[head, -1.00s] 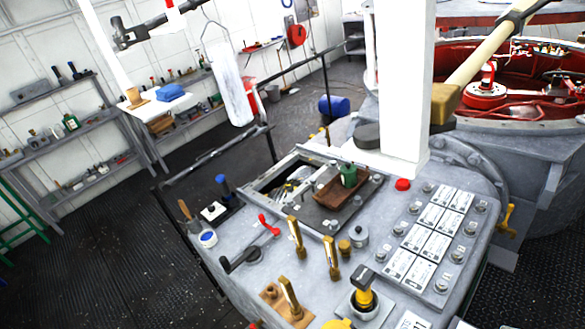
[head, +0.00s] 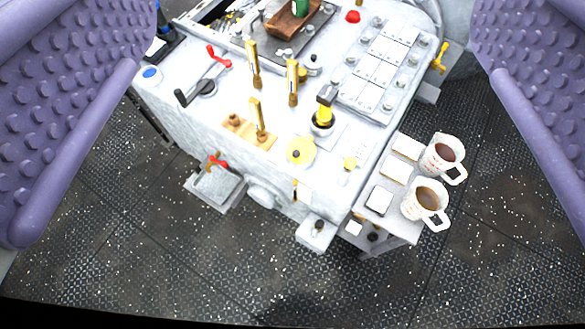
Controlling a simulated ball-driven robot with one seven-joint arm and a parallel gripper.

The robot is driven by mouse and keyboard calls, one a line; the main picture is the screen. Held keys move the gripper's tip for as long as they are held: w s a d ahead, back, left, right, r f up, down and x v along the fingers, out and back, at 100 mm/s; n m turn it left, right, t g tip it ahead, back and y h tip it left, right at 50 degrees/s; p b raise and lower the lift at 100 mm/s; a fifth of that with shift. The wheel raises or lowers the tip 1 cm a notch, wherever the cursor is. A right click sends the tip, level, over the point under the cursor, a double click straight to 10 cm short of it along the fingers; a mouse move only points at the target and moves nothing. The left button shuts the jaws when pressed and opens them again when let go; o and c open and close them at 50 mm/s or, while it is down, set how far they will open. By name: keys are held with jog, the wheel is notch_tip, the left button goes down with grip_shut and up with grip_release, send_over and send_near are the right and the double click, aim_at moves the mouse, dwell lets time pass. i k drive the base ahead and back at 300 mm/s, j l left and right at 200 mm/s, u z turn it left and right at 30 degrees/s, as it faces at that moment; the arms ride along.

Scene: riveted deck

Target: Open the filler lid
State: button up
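A round yellow lid (head: 301,151) with a dark knob at its middle lies flat on the grey console top (head: 215,118), near its front edge. It looks closed and is the likeliest filler lid, though no label is readable. A small yellow-topped fitting (head: 349,163) stands just right of it. My gripper (head: 312,100) shows as two purple studded fingers, spread wide at the left and right edges of the picture. Nothing is between them at close range, and they are apart from the console.
Brass levers (head: 292,82) and a yellow-and-black handle (head: 324,107) stand up behind the lid. A black crank (head: 195,92) is at left. Two measuring cups of brown liquid (head: 425,200) stand on a right side shelf. A red-handled box (head: 215,186) juts out front. Dark floor is open in front.

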aim_at(302, 147)
jog(key=i+l+u, duration=0.1)
jog(key=i, duration=0.4)
jog(key=i+l+u, duration=0.1)
jog(key=i, duration=0.4)
jog(key=l, duration=0.1)
